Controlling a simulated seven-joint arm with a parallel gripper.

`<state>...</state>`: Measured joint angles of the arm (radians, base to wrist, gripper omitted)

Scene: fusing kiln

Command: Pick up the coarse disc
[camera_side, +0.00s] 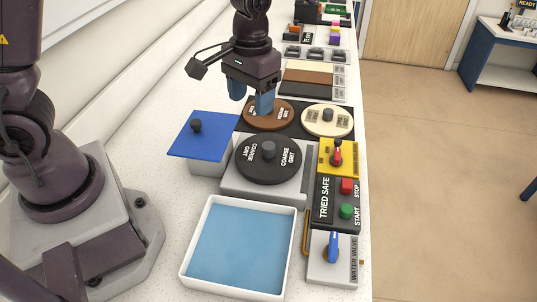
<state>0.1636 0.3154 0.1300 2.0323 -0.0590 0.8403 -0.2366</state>
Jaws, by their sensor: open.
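The coarse disc (262,172) is dark grey, with "COARSE GRIT" lettered on it and a grey knob (268,149) in its middle. It lies flat on a light grey machine base (237,183). My gripper (251,98) is behind the disc in the picture, pointing down, with its two blue fingers apart and nothing seen between them. The right finger overlaps the brown disc (284,117) in this view. I cannot tell how high the fingers are above it.
The cream disc (315,128) sits on the dark holder beside the brown one. A blue-lidded box (205,150) stands left of the machine. A white tray of blue water (187,262) is in front. A TRIED SAFE panel (324,200) with STOP and START buttons is on the right.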

